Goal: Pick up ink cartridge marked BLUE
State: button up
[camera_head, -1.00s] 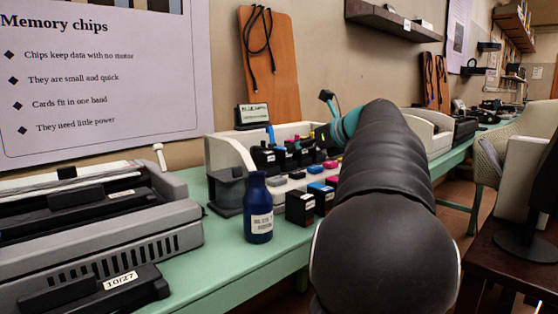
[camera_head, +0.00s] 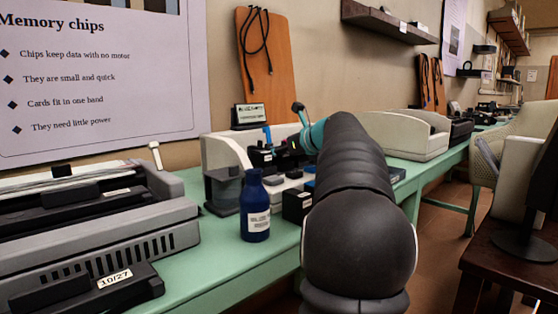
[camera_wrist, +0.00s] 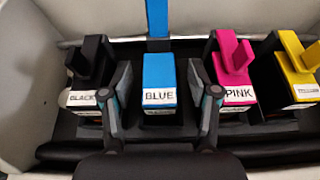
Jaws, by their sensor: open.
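The ink cartridge marked BLUE (camera_wrist: 159,80) has a bright blue top and a white label. It stands in a dark holder in the wrist view, between the black and pink cartridges. My gripper (camera_wrist: 160,90) is open, with one finger on each side of the blue cartridge; I cannot tell whether they touch it. The cartridge marked BLACK (camera_wrist: 92,62) is left of the left finger. The cartridge marked PINK (camera_wrist: 235,68) is right of the right finger. In the head view, my arm hides much of the cartridge area.
A yellow cartridge (camera_wrist: 297,68) stands at the far right of the holder. In the head view, a dark blue bottle (camera_head: 255,207) stands in front of the pale printer (camera_head: 222,150). A grey machine (camera_head: 120,225) fills the left of the green table (camera_head: 226,264).

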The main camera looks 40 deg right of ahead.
jog(key=shift+c, duration=0.2)
grip_shut()
jog(key=shift+r, duration=0.1)
